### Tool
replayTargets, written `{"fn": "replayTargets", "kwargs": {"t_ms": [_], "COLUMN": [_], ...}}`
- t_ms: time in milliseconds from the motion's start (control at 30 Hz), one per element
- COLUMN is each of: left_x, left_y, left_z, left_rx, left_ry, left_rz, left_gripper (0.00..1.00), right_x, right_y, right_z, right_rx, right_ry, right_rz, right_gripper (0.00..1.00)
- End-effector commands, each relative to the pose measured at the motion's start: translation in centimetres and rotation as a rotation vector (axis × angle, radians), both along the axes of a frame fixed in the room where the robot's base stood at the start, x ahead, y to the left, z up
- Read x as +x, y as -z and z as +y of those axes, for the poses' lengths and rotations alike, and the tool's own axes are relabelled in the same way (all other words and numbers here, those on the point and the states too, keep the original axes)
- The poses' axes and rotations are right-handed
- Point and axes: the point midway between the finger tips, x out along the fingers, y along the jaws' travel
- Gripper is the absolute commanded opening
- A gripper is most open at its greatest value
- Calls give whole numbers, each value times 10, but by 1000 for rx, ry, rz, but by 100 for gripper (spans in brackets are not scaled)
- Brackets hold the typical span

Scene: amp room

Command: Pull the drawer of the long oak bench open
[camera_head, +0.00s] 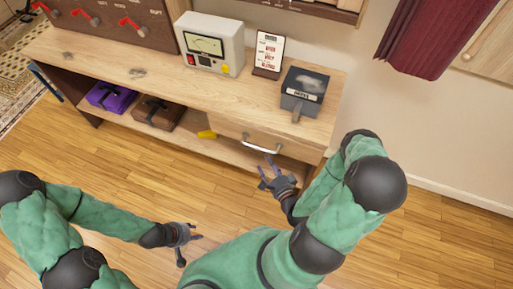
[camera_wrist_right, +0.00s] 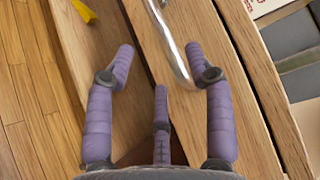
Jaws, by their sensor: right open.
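The long oak bench (camera_head: 130,67) runs along the wall with an open lower shelf. Its drawer (camera_head: 234,129) is at the right end under the top, with a curved metal handle (camera_head: 262,147); the drawer looks shut. My right gripper (camera_head: 271,172) is open and empty just in front of the handle. In the right wrist view its purple fingers (camera_wrist_right: 160,75) are spread, and the handle (camera_wrist_right: 171,45) lies just beyond and between them; I cannot tell whether they touch. My left gripper (camera_head: 191,240) is low over the floor, away from the bench; its finger state is unclear.
On the bench top stand a meter box (camera_head: 210,44), a small sign (camera_head: 268,53) and a dark switch box (camera_head: 303,92). The lower shelf holds a purple case (camera_head: 110,96), a brown case (camera_head: 159,112) and a yellow object (camera_head: 207,134). The floor in front is clear.

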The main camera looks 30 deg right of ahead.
Motion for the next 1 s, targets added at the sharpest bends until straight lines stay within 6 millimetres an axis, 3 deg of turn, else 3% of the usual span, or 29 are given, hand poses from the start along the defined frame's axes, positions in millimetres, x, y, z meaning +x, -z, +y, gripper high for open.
{"fn": "replayTargets", "kwargs": {"t_ms": [600,1000], "left_x": [0,1], "left_y": [20,21], "left_z": [0,0], "left_rx": [0,0], "left_ry": [0,0], "left_rz": [-1,-1], "left_gripper": [40,40], "right_x": [84,92], "right_y": [12,13], "right_z": [-5,-6], "right_rx": [-3,-2], "right_ry": [-2,0], "right_rz": [0,2], "right_gripper": [54,54]}}
